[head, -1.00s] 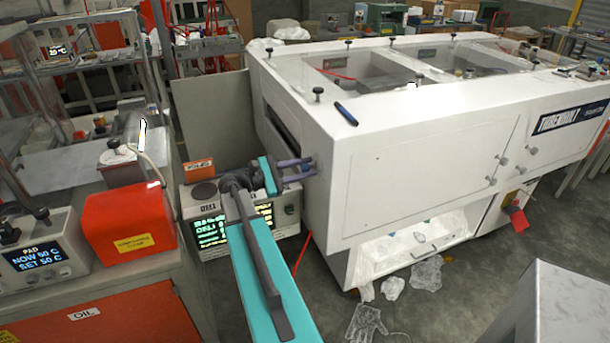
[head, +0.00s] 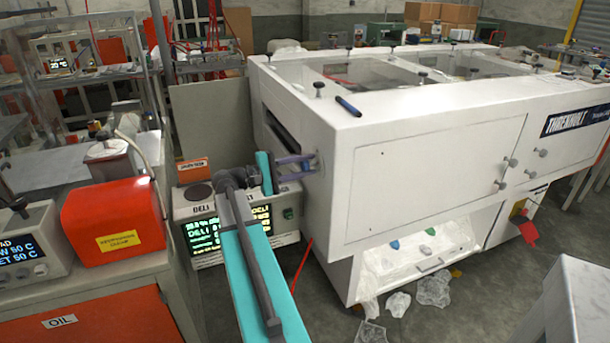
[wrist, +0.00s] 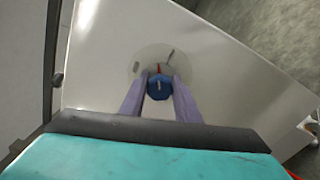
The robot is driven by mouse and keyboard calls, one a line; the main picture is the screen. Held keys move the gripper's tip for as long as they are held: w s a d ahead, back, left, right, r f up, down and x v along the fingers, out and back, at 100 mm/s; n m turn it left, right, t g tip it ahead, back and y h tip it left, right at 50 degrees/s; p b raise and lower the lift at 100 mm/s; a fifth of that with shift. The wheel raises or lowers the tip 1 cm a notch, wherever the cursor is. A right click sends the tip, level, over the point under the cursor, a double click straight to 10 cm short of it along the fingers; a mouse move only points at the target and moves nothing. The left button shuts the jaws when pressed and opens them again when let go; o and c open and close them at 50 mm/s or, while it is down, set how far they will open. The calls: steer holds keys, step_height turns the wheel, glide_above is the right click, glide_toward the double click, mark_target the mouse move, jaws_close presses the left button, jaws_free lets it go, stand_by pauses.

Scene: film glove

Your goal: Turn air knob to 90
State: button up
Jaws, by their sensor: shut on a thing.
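The air knob (wrist: 160,87) is a small blue knob on a round pale dial plate (wrist: 150,62) on the white machine's side, seen in the wrist view. A red mark and a grey mark show on the dial above the knob. My gripper (wrist: 160,90) has its two purple fingers on either side of the knob, shut on it. In the head view my gripper (head: 297,168) reaches the machine's left end face near its front corner. The knob and dial cannot be made out there. Any dial numbers are too small to read.
The white machine (head: 430,180) fills the right side, with a dark pen on its top. A DELI display unit (head: 205,235) stands below my arm. An orange-red box (head: 115,218) is on the left bench. Clear film scraps (head: 433,290) lie on the floor.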

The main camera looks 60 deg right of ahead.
steer(key=m+b, duration=0.4)
steer(key=b, duration=0.1)
steer(key=shift+f, duration=0.35)
steer(key=shift+r+m+b, duration=0.15)
steer(key=shift+m+b, duration=0.75)
steer(key=shift+m, duration=0.1)
steer(key=shift+s, duration=0.1)
steer(key=o, duration=1)
steer(key=shift+o, duration=0.2)
steer(key=shift+r, duration=0.1)
steer(key=v, duration=1.4)
steer(key=shift+b, duration=0.4)
steer(key=shift+d, duration=0.1)
